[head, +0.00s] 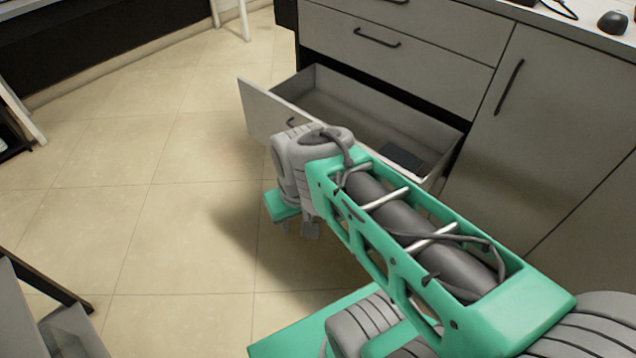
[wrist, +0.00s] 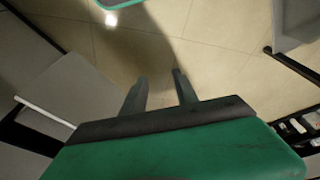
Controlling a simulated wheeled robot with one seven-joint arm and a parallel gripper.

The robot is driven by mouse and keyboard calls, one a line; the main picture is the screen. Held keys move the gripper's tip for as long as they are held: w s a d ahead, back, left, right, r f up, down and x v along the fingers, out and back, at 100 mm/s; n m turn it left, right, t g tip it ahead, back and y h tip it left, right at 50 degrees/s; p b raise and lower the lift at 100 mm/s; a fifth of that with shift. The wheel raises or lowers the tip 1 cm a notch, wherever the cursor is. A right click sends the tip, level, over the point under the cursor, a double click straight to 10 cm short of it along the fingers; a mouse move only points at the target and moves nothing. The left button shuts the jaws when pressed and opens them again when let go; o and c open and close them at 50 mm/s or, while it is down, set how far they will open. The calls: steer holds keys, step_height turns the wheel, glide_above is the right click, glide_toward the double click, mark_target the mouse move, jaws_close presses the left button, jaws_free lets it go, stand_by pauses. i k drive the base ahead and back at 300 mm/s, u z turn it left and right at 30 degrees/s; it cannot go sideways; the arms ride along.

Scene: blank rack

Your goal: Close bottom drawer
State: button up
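The bottom drawer (head: 385,104) is pulled far out from the grey cabinet in the head view. Its front panel (head: 256,110) faces left, and a dark flat item (head: 402,157) lies on its floor. My arm crosses in front of the drawer's near part and hides the right end of the front. My gripper (head: 297,229) hangs low over the floor, on the near side of the drawer front. In the wrist view its two fingers (wrist: 160,88) are apart with nothing between them. I see no contact between the fingers and the drawer.
The closed upper drawer (head: 400,55) and a cupboard door (head: 535,130) are beside it. A dark mouse (head: 612,22) lies on the worktop. Open tiled floor (head: 130,190) lies to the left. Grey furniture with a dark frame (head: 45,310) stands at the lower left.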

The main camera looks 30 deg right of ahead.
mark_target(318, 93)
steer(key=z, duration=1.3)
steer(key=k, duration=0.1)
steer(key=u, duration=2.4)
steer(key=i, duration=0.85)
steer(key=z, duration=0.7)
steer(key=i, duration=0.55)
steer(key=z, duration=0.5)
